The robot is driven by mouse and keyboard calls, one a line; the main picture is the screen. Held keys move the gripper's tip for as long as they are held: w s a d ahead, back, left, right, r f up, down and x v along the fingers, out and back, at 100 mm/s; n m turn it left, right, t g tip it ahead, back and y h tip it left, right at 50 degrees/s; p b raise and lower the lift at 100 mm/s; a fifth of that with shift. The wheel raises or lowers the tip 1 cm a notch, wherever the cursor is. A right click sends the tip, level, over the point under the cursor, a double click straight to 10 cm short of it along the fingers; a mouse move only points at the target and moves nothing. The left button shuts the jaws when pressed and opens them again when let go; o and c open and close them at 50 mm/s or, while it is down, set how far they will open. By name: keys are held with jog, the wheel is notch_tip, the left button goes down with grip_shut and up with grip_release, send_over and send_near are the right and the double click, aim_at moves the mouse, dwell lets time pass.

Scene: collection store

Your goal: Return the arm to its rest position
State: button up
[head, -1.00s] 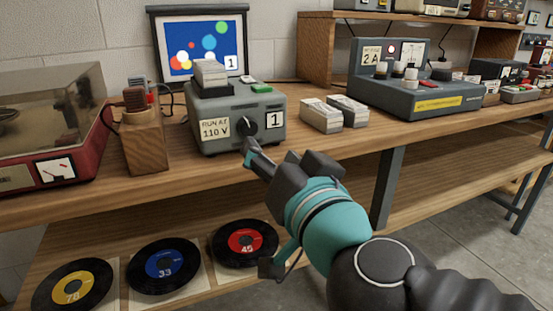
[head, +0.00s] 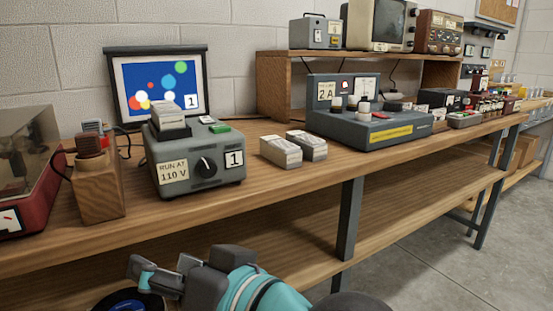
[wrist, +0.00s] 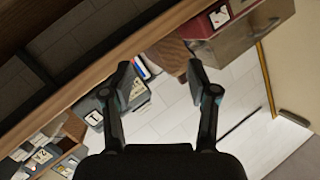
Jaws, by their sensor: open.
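My gripper (head: 150,277) is at the bottom of the head view, low in front of the bench's front edge. It is empty, and in the wrist view its two fingers (wrist: 165,80) stand apart with nothing between them. The grey projector-like unit (head: 200,160) marked "RUN AT 110 V" and "1" stands on the bench top (head: 300,185), above and apart from my gripper. Its black knob (head: 206,167) faces front. The wrist view is tilted and shows the bench and the unit (wrist: 110,100) at an angle.
A wooden block with a microphone-like top (head: 95,185) and a record player (head: 25,170) stand at the left. Two white stacks (head: 281,152) and a grey console (head: 365,120) stand to the right. A lower shelf (head: 400,200) and a bench leg (head: 350,215) lie near my arm. Floor (head: 440,265) is clear at right.

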jog(key=d+f+g+h, duration=0.3)
jog(key=d+f+h, duration=0.3)
jog(key=d+f, duration=0.6)
jog(key=w+d+f+m+h, duration=0.1)
jog(key=d+f+m+h, duration=0.1)
jog(key=d, duration=0.6)
jog(key=w+d+f+m+h, duration=0.1)
jog(key=d+f+m+h, duration=0.2)
jog(key=d, duration=0.6)
jog(key=shift+w+f+h, duration=0.15)
jog(key=shift+f+h, duration=0.7)
jog(key=shift+h, duration=0.15)
jog(key=shift+a, duration=0.1)
